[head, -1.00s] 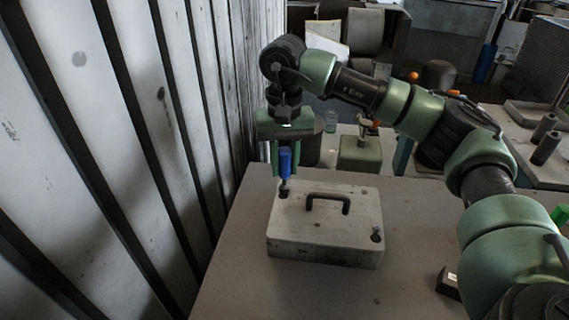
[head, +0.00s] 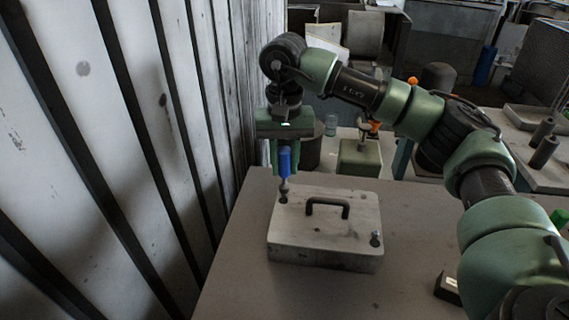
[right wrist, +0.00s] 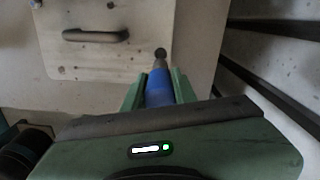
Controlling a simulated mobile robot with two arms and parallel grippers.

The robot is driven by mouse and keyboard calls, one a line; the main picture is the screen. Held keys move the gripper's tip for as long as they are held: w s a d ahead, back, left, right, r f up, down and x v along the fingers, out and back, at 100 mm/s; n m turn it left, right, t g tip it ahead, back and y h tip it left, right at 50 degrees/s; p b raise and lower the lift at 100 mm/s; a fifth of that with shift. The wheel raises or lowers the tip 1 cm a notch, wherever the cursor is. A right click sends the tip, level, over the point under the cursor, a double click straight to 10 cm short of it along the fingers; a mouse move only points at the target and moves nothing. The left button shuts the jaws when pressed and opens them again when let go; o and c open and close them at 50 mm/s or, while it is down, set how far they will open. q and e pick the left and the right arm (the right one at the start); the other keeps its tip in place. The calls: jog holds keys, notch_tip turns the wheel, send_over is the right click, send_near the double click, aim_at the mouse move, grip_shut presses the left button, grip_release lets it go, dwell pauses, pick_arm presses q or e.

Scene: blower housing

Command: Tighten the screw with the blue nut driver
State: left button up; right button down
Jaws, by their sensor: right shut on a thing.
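My right gripper (head: 285,160) is shut on the blue nut driver (head: 285,165) and holds it upright over the far left corner of the housing (head: 325,257), a pale box with a dark handle (head: 327,203). The driver's metal tip points down at a dark screw (head: 283,198) in that corner; I cannot tell whether they touch. In the right wrist view the driver (right wrist: 158,92) lies between the fingers, its tip near the dark screw (right wrist: 160,53). Another screw (head: 376,238) stands in the near right corner. My left gripper is out of view.
The housing rests on a grey table (head: 400,230) beside a corrugated wall (head: 140,130) on the left. A small black object (head: 447,287) lies at the right. The tabletop in front of the housing is clear.

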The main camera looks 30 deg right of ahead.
aim_at(285, 149)
jog(key=shift+r+p, duration=2.15)
jog(key=shift+r, duration=1.1)
jog(key=shift+f, duration=0.1)
